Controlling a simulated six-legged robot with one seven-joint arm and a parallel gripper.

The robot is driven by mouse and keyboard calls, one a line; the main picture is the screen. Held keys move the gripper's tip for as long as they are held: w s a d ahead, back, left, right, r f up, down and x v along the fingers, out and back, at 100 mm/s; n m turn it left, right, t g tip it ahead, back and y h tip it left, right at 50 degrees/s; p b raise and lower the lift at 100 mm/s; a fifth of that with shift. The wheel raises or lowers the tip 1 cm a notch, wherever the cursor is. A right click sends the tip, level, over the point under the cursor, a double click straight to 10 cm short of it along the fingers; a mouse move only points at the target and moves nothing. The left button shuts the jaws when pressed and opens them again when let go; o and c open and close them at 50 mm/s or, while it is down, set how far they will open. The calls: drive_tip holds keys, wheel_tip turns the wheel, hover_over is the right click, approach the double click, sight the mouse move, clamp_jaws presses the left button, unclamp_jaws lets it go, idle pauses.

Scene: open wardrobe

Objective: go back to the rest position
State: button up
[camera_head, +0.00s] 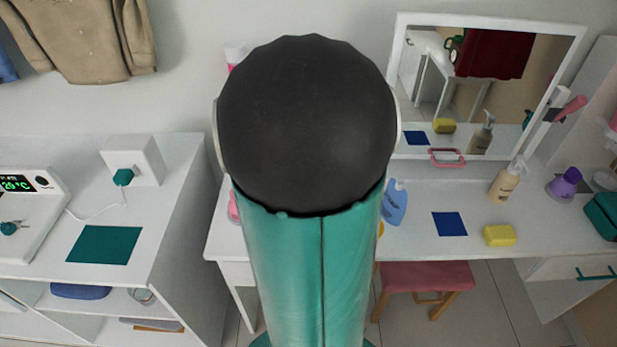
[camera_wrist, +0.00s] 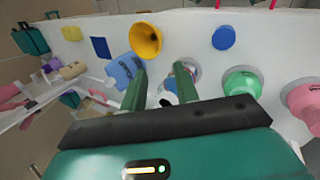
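My gripper (camera_wrist: 160,70) shows in the wrist view with its two green fingers spread apart. I see nothing clamped between the fingers. They reach over the white dressing table, near a yellow cone-shaped thing (camera_wrist: 146,40) and a blue bottle (camera_wrist: 122,68). A small dark and white item shows partly between and behind the fingers; I cannot tell what it is. In the head view my own teal arm with its dark round joint fills the middle and hides the gripper.
The dressing table (camera_head: 420,240) holds the blue bottle (camera_head: 395,203), a blue square (camera_head: 450,223), a yellow sponge (camera_head: 499,236) and a pump bottle (camera_head: 505,182). A mirror (camera_head: 402,60) stands behind. A pink stool (camera_head: 425,276) is below. A white cabinet (camera_head: 165,205) is left.

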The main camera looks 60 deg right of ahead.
drive_tip(key=w+a+r+n+t, duration=0.2)
drive_tip(key=w+a+r, duration=0.15)
drive_tip(key=a, duration=0.35)
drive_tip(key=w+a+r+n+t, duration=0.25)
drive_tip(key=w+a, duration=0.25)
drive_tip(key=a, duration=0.3)
drive_tip(key=w+a+r+n+t, duration=0.2)
drive_tip(key=w+a+r+t, duration=0.15)
drive_tip(key=a, duration=0.35)
drive_tip(key=s+a+r+n+t+y, duration=0.1)
drive_tip(key=a+r+n+t+y, duration=0.1)
drive_tip(key=a, duration=0.9)
wheel_tip(320, 180, up, 2)
drive_tip(key=shift+a+n+y, duration=0.3)
drive_tip(key=shift+a+n, duration=0.1)
drive_tip(key=shift+n, duration=0.35)
drive_tip(key=shift+s+d, duration=0.15)
drive_tip(key=shift+d, duration=0.1)
